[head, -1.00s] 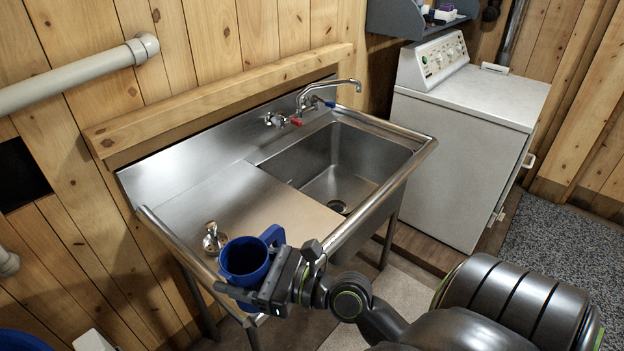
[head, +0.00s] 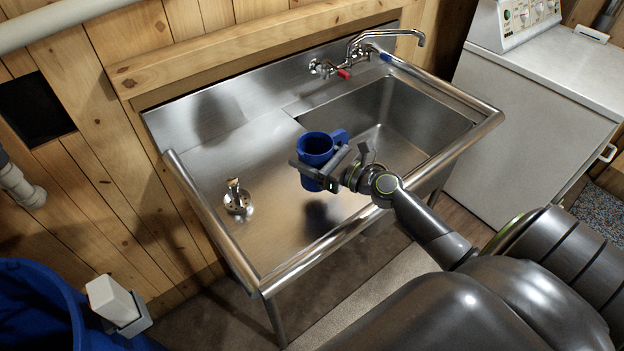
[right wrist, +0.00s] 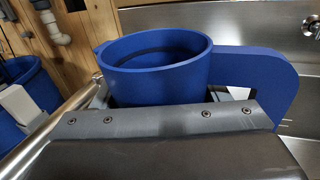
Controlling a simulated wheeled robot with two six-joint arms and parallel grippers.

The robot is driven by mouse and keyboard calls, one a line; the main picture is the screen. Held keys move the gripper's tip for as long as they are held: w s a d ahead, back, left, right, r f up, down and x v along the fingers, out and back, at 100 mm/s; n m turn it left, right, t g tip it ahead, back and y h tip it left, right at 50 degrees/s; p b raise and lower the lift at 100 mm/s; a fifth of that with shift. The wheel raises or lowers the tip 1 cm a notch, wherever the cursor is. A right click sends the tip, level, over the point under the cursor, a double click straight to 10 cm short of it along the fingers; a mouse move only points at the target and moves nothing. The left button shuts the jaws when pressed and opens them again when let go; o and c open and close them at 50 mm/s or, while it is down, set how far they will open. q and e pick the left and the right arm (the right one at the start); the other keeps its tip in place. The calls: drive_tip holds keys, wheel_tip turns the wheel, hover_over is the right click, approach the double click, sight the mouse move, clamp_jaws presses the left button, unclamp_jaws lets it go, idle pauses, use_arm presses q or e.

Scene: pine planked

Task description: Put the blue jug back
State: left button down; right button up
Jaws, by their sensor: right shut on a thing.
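The blue jug (head: 316,146) is upright in my right gripper (head: 318,172), which is shut on its body. The jug is held above the steel drainboard, near the left edge of the sink basin, with a dark shadow on the steel below it. Its handle points to the right and back. In the right wrist view the jug (right wrist: 155,75) fills the middle, its open rim up and its handle at the right; its lower part is hidden by the gripper (right wrist: 150,120). My left gripper is not in view.
The steel sink unit (head: 270,235) has a basin (head: 400,120) at right and a tap (head: 385,45) at the back. A small metal fitting (head: 236,198) stands on the drainboard at left. A blue bin (head: 35,305) is at lower left. A white appliance (head: 535,110) stands at right.

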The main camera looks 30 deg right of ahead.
wheel_tip(320, 180, down, 2)
wheel_tip(320, 180, down, 2)
drive_tip(key=shift+f+b, duration=0.2)
drive_tip(key=shift+b, duration=0.75)
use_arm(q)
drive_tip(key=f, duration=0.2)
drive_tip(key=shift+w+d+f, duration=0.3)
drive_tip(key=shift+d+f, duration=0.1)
use_arm(e)
drive_tip(key=shift+f, duration=0.45)
drive_tip(key=shift+f+b, duration=0.15)
drive_tip(key=shift+b, duration=0.15)
drive_tip(key=o, duration=1.4)
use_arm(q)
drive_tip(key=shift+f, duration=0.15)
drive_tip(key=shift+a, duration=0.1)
